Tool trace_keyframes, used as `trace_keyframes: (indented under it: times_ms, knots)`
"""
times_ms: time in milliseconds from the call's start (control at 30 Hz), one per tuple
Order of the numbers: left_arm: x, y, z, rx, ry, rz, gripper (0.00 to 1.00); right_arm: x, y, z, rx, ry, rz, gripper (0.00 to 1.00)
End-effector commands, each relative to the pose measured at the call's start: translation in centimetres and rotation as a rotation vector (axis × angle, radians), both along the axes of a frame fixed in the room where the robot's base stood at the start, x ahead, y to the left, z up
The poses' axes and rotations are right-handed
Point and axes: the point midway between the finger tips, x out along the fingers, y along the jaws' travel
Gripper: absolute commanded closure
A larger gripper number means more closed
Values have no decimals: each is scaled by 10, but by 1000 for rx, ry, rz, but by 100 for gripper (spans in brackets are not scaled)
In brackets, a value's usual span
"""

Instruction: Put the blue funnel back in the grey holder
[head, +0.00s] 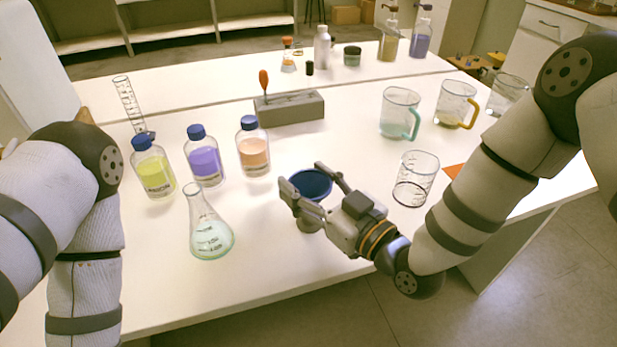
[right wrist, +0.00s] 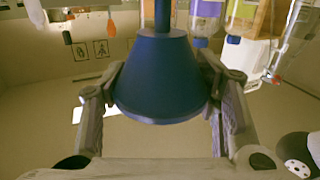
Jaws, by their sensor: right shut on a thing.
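The blue funnel (head: 312,183) is held between the fingers of my right gripper (head: 318,186), above the front middle of the table. Its wide mouth faces up in the head view. In the right wrist view the funnel (right wrist: 160,75) sits between both fingers (right wrist: 162,95), and its stem runs out of the top of the picture. The grey holder (head: 290,108) is a long block farther back on the table, apart from the funnel. An orange-handled tool (head: 263,80) stands upright at its left end. My left arm shows at the left; its gripper does not show.
Bottles with yellow (head: 154,172), purple (head: 204,160) and orange (head: 253,150) liquid stand left of the funnel. A flask (head: 210,228) stands in front of them. A clear beaker (head: 415,181) and handled jugs (head: 398,113) stand right. The table between funnel and holder looks clear.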

Motion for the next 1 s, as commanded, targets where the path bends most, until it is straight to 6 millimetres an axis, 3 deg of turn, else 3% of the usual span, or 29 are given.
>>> trace_keyframes:
  times_ms: [633, 667, 767, 1000]
  knots:
    - [-7, 0, -7, 0, 26, 0, 41, 0, 0, -17, 0, 1, 1, 66]
    - [-7, 0, -7, 0, 26, 0, 41, 0, 0, -17, 1, 1, 1, 42]
    - [-7, 0, -7, 0, 25, 0, 41, 0, 0, -16, 0, 0, 1, 21]
    - [-7, 0, -7, 0, 24, 0, 41, 0, 0, -16, 0, 0, 0, 21]
